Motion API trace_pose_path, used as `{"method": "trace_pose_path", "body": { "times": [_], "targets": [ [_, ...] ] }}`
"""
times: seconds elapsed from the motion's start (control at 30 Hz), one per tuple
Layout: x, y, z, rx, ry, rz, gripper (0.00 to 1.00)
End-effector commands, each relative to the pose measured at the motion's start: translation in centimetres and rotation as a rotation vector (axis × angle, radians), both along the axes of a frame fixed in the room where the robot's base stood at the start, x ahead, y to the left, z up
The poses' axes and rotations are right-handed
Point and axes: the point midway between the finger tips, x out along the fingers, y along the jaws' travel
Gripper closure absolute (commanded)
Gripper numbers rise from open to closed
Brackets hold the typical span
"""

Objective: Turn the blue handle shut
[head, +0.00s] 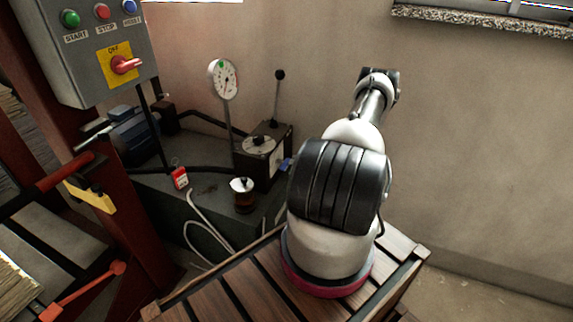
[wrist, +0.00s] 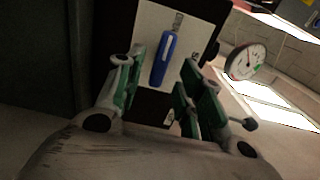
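The blue handle (wrist: 163,60) shows in the wrist view on a pale plate of a dark box, lying nearly along the plate's length with a slight tilt. In the head view a small blue piece of it (head: 286,164) shows at the right side of the black box, beside my arm. My gripper (wrist: 162,78) is open, with one green-padded finger on each side of the handle in the wrist view. I see no contact, and cannot tell how far the fingertips are from it. My gripper is hidden behind my arm in the head view.
The black box (head: 262,150) has a dial on top and an upright black-knobbed lever. A round gauge (head: 224,80) stands beside it and also shows in the wrist view (wrist: 245,61). A red padlock-like tag (head: 180,177), a small jar (head: 243,195) and a grey control box (head: 88,50) are to the left.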

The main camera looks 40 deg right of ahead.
Motion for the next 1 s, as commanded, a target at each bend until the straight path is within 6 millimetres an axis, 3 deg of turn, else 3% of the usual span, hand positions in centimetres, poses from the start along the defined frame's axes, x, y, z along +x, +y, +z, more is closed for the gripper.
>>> {"method": "trace_pose_path", "body": {
  "times": [0.23, 0.6, 0.8, 1.0],
  "targets": [
    [3.3, 1.8, 0.0, 0.001, 0.002, 0.004, 0.62],
    [4.0, 2.2, 0.0, 0.002, 0.002, 0.001, 0.62],
    [4.0, 2.2, 0.0, 0.002, 0.002, 0.001, 0.97],
    [4.0, 2.2, 0.0, 0.004, 0.003, 0.001, 1.0]
  ]
}}
